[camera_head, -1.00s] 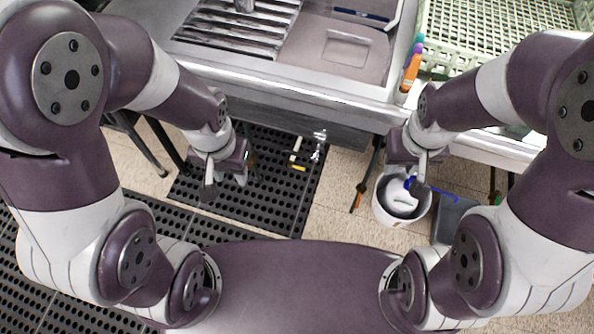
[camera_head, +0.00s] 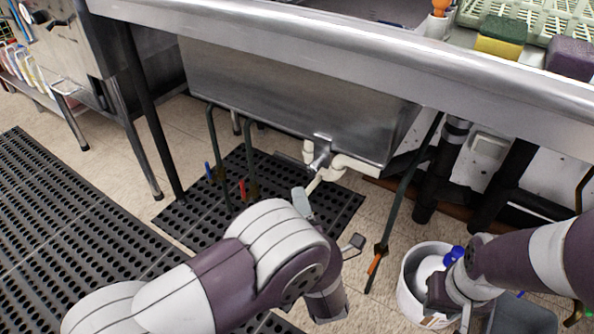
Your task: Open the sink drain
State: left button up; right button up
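The steel sink basin (camera_head: 290,95) hangs under the counter, seen from its front and above. At its lower edge is a metal drain fitting (camera_head: 321,150) with pale drain pipes (camera_head: 352,164) beside it. I cannot tell the drain valve's position. My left gripper (camera_head: 328,222) is below and in front of the fitting, its two fingers spread wide and nothing visible between them. One fingertip is close to the pipe's lower end; I cannot tell if they touch. My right gripper (camera_head: 465,318) is low at the right, by the white bucket, with its fingers mostly hidden.
A white bucket (camera_head: 412,295) with a blue-topped item stands on the floor at right. Thin dark hoses with red, blue and orange ends hang under the sink. A black perforated mat (camera_head: 60,230) covers the left floor. The counter edge (camera_head: 330,35) runs above; sponges (camera_head: 500,38) lie on it.

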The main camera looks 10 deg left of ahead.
aim_at(287, 158)
pick_arm(q)
jog(key=shift+n, duration=0.5)
jog(key=b+x, duration=0.1)
jog(key=x, duration=0.3)
jog(key=b+x, duration=0.2)
jog(key=x, duration=0.1)
jog(key=b+x, duration=0.2)
jog(key=x, duration=0.2)
jog(key=shift+w+a+r, duration=0.2)
jog(key=shift+a+r, duration=0.15)
jog(key=shift+w+a+r, duration=0.2)
jog(key=shift+w+r, duration=0.05)
jog(key=shift+w, duration=0.25)
jog(key=shift+c, duration=0.3)
grip_shut()
